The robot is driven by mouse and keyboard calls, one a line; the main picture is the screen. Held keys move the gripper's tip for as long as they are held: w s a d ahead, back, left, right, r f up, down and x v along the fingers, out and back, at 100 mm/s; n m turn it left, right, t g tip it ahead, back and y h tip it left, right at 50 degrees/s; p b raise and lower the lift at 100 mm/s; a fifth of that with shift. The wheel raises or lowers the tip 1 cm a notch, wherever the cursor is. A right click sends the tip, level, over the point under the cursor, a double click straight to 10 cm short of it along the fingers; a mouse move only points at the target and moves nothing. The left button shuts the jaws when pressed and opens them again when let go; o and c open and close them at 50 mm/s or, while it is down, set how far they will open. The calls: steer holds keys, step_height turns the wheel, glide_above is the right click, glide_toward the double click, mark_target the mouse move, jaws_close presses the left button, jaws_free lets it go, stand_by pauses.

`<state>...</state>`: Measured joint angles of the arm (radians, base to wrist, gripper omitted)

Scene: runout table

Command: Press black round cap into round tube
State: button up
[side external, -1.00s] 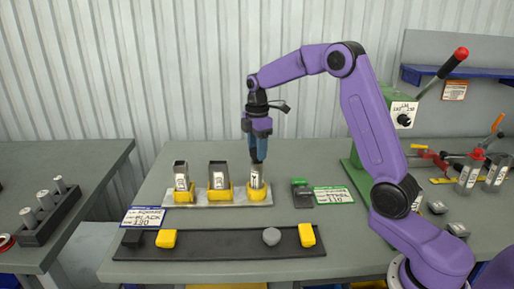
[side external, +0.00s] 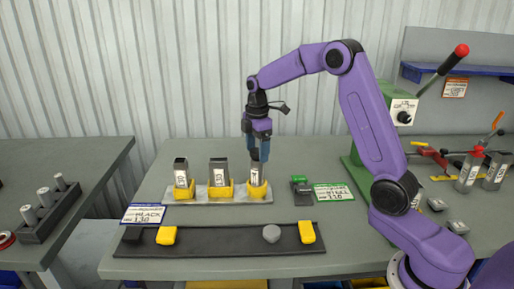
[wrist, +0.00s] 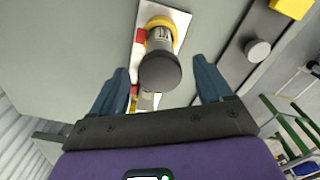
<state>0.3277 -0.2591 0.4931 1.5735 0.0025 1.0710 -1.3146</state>
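The round tube (side external: 257,179) stands upright in a yellow holder at the right end of the white plate. In the wrist view the tube (wrist: 161,38) has a black round cap (wrist: 160,71) over its end. The cap looks centred on the tube, but I cannot tell how deep it sits. My gripper (side external: 257,158) is just above the tube, pointing down. In the wrist view my gripper (wrist: 160,88) has its blue fingers wide apart, one on each side of the cap and clear of it.
Two other tubes, a square one (side external: 181,175) and a rectangular one (side external: 219,174), stand to the left. A black tray (side external: 220,242) in front holds yellow pieces and a grey round cap (side external: 271,233). A green press (side external: 360,165) stands to the right.

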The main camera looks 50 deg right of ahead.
steer(key=shift+r, duration=0.1)
step_height(320, 180, up, 17)
steer(key=shift+r, duration=0.15)
stand_by(0.4)
steer(key=shift+f, duration=0.25)
steer(key=c, duration=0.9)
step_height(320, 180, down, 3)
steer(key=shift+w+r+m, duration=0.1)
steer(key=shift+r+m, duration=0.1)
steer(key=shift+m, duration=0.3)
jaws_close()
steer(key=m, duration=0.2)
glide_toward(257, 150)
steer(key=shift+a+f, duration=0.1)
steer(key=shift+m, duration=0.3)
steer(key=shift+f, duration=3.2)
